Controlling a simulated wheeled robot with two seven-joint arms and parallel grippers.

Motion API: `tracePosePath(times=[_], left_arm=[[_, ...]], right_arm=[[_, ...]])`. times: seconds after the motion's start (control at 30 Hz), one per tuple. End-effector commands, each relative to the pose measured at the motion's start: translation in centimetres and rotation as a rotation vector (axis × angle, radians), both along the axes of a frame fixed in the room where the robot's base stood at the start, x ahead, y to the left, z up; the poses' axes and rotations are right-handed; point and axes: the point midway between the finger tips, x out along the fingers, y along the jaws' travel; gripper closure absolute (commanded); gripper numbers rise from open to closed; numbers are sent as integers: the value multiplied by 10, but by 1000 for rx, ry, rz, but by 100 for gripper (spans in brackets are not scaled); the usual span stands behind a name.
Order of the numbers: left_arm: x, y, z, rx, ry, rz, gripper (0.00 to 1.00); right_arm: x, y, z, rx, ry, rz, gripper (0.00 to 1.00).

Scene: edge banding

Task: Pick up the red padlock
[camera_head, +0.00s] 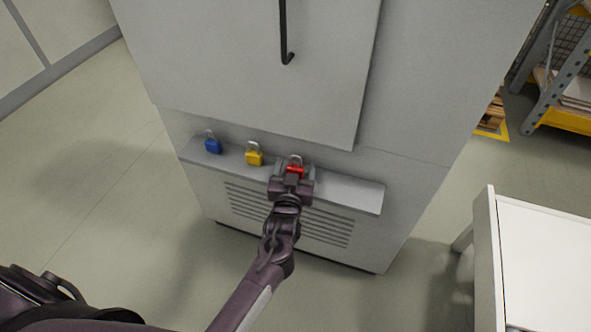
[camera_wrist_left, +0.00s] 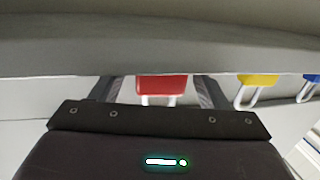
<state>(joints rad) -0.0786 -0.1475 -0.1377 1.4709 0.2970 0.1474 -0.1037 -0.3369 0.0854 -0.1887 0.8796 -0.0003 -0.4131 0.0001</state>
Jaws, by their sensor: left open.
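The red padlock (camera_head: 295,171) stands on the narrow grey shelf (camera_head: 349,191) of the cabinet, at the right of a row of padlocks. My left gripper (camera_head: 293,174) is at the shelf's front, with its fingers on either side of the red padlock. In the left wrist view the red padlock (camera_wrist_left: 162,86) shows between the two open fingers (camera_wrist_left: 156,92), with a visible gap on each side. Its pale shackle shows too. The left gripper hides part of the padlock in the head view. My right gripper is not in view.
A yellow padlock (camera_head: 254,157) and a blue padlock (camera_head: 213,145) stand to the left on the same shelf. The cabinet door (camera_head: 250,60) with a black handle (camera_head: 285,35) is above. A white table (camera_head: 548,255) stands at the right.

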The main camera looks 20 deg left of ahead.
Motion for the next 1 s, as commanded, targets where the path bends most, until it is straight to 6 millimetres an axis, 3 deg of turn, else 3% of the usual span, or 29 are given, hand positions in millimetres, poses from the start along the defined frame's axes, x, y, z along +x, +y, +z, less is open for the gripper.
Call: tracePosePath(times=[0.13,0.5,0.87,1.0], left_arm=[[0,0,0,0,1,0,34],[0,0,0,0,0,0,81],[-4,0,3,0,0,0,81],[-9,0,17,-1,-3,0,81]], right_arm=[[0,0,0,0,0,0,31],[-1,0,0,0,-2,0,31],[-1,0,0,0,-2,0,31],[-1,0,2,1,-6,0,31]])
